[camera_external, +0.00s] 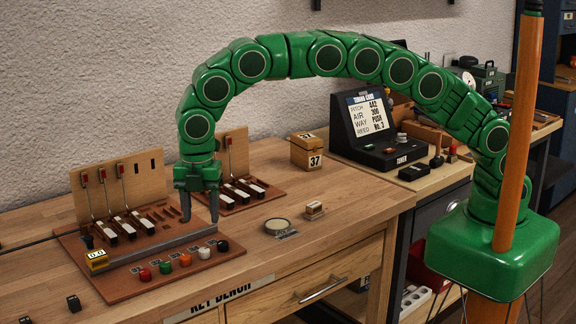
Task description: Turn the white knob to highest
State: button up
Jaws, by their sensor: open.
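The white knob (204,253) sits on the front edge of the wooden key board, in a row of coloured knobs, between the orange knob (185,260) and the black knob (223,246). Its pointer is too small to read. A yellow display box (97,260) at the board's left end reads "0.0". My gripper (200,207) points down with its two fingers apart and empty. It hangs above and behind the white knob, near the right end of the grey rail, and does not touch the knob.
Green (165,267) and red (145,274) knobs stand farther left. Upright wooden panels with levers (119,190) rise behind the rail. A round dish (278,226) and a small block (314,208) lie to the right. The bench front between them is clear.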

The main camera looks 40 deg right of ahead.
aim_at(204, 249)
jog(key=shift+f, duration=4.3)
grip_shut()
